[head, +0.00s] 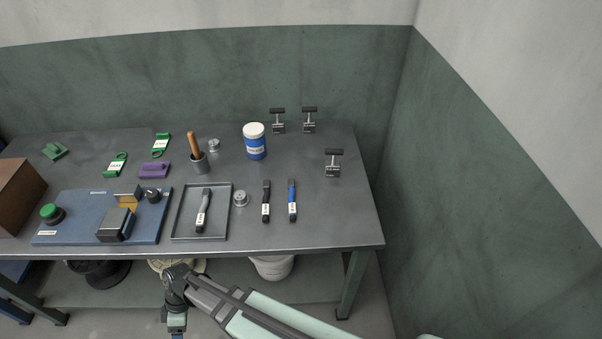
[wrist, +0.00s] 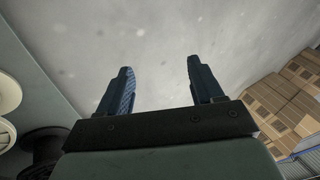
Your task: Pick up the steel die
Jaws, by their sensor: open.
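A small round steel piece (head: 240,198) with a dark centre lies on the bench just right of the shallow tray (head: 229,215). A second round steel piece (head: 214,145) lies further back, beside the cup with a wooden handle. Both look like dies; I cannot tell which one is the steel die. My gripper (wrist: 158,68) is open and empty in the wrist view, over bare grey floor. In the head view my gripper hangs below the bench's front edge, apart from both pieces, and its fingers are barely visible.
The tray holds a black-handled tool (head: 203,212). A black tool (head: 266,201) and a blue tool (head: 292,200) lie right of the near steel piece. A blue-and-white jar (head: 255,142) stands behind. Toggle clamps (head: 333,164) stand at the right. The bench's front right is clear.

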